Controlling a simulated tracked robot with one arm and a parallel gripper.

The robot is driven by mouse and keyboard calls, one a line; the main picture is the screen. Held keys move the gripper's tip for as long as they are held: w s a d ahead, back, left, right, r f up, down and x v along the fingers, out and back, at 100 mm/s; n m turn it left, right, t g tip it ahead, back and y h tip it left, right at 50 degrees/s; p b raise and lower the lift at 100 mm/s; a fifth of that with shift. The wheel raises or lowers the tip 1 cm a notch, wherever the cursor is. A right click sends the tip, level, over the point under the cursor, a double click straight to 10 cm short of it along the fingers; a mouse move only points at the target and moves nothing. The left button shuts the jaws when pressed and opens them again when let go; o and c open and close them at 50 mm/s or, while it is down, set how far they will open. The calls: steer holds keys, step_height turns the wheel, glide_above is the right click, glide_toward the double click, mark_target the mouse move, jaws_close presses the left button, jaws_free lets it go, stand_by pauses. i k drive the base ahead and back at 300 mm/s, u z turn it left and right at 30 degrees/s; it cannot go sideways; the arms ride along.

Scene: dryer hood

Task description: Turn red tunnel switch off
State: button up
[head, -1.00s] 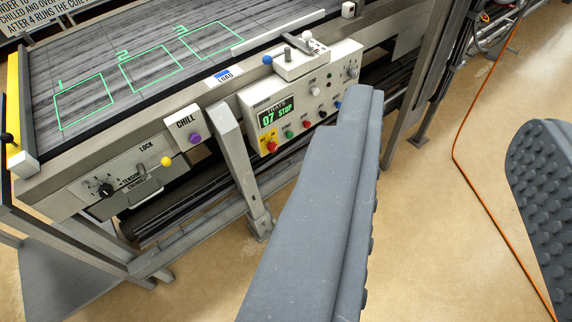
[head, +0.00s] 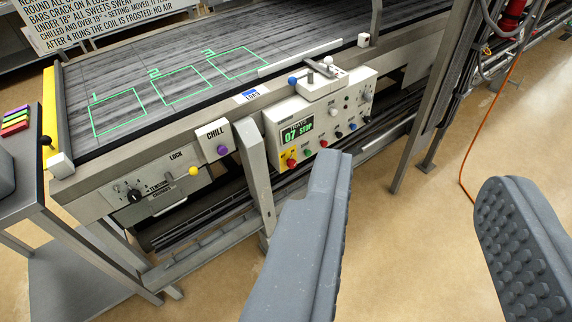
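My gripper (head: 413,180) is open and empty, its two grey padded fingers apart in the lower right of the head view. It is over the floor, in front of the conveyor machine. No switch labelled as the red tunnel switch can be read. A cream control panel (head: 357,104) on the machine's front has a green display reading "07 STOP". It carries a red button (head: 291,162) on a yellow patch, several small coloured buttons and some knobs. A red cylindrical thing (head: 511,14) is cut off at the upper right; I cannot tell what it is.
The conveyor (head: 150,75) has green outlines numbered 1 to 3. A "CHILL" box (head: 214,134) with a purple button and a "LOCK" panel (head: 150,188) are at the left. A grey post (head: 435,90) stands right of the panel. An orange cable (head: 478,135) hangs beside open floor.

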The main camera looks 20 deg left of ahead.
mark_target(291, 163)
steer(key=i, duration=0.85)
steer(key=z, duration=0.1)
